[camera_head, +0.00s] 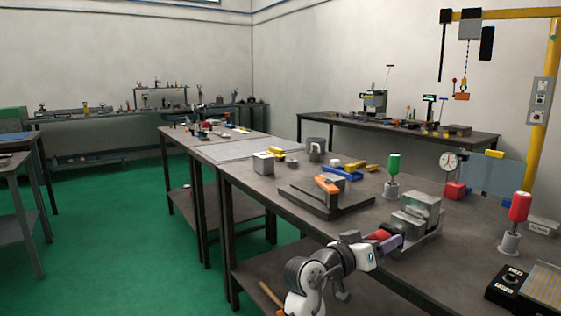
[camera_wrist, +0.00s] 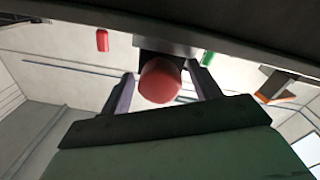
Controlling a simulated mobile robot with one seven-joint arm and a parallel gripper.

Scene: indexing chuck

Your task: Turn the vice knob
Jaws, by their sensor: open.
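The grey metal vice (camera_head: 418,215) sits on the near workbench, at the right of the head view. Its red vice knob (camera_head: 379,236) faces my arm. In the wrist view the knob (camera_wrist: 160,82) is a round red end in front of the dark vice body. My gripper (camera_head: 388,243) is at the knob, and its fingers are open on either side of it. The wrist view shows the gripper (camera_wrist: 161,71) with a narrow gap left and right of the knob. Whether the fingertips reach past the knob's face is hard to tell.
A red-handled tool (camera_head: 519,208) and a green-handled tool (camera_head: 393,166) stand upright near the vice. A dark plate fixture with an orange handle (camera_head: 327,185) lies to the left. A black control box (camera_head: 508,285) is at the lower right. The near bench edge runs under my arm.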

